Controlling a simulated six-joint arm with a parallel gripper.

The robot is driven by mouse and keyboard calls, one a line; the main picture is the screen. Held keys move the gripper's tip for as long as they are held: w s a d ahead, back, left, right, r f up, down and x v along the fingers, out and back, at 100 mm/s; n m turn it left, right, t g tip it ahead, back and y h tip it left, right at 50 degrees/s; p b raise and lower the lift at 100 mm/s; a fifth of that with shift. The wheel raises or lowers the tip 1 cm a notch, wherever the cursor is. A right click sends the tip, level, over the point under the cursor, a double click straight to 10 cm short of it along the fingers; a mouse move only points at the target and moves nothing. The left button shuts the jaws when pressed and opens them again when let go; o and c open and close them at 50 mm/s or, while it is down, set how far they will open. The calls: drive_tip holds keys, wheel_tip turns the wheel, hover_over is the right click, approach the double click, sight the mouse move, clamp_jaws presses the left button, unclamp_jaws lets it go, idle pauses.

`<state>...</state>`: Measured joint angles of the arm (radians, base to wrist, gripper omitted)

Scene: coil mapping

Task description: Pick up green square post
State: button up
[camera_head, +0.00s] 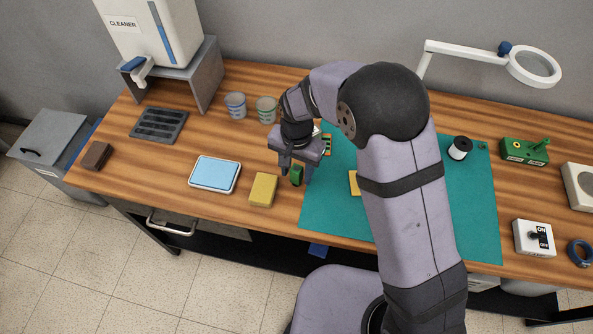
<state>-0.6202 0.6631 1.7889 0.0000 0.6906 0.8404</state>
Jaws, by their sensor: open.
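A small green post (296,176) stands near the left edge of the green mat (320,218). My gripper (294,172) is above and around it, with one finger on each side of the post in this view. The fingers are open, and I cannot tell whether either one touches the post. The upper part of the post is close under the gripper body and its lower end is hard to make out. My arm hides the middle of the mat.
A yellow block (263,190) and a blue-topped tray (215,174) lie to the left on the table. Two cups (236,105) (266,110) stand behind. A white spool (460,148), a green device (525,151) and an ON/OFF switch box (534,238) are at the right.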

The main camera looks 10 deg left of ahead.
sight(297, 168)
drive_tip(key=shift+f, duration=0.65)
clamp_jaws()
wheel_tip(297, 168, up, 10)
drive_tip(key=b, duration=0.2)
drive_tip(key=shift+b, duration=0.3)
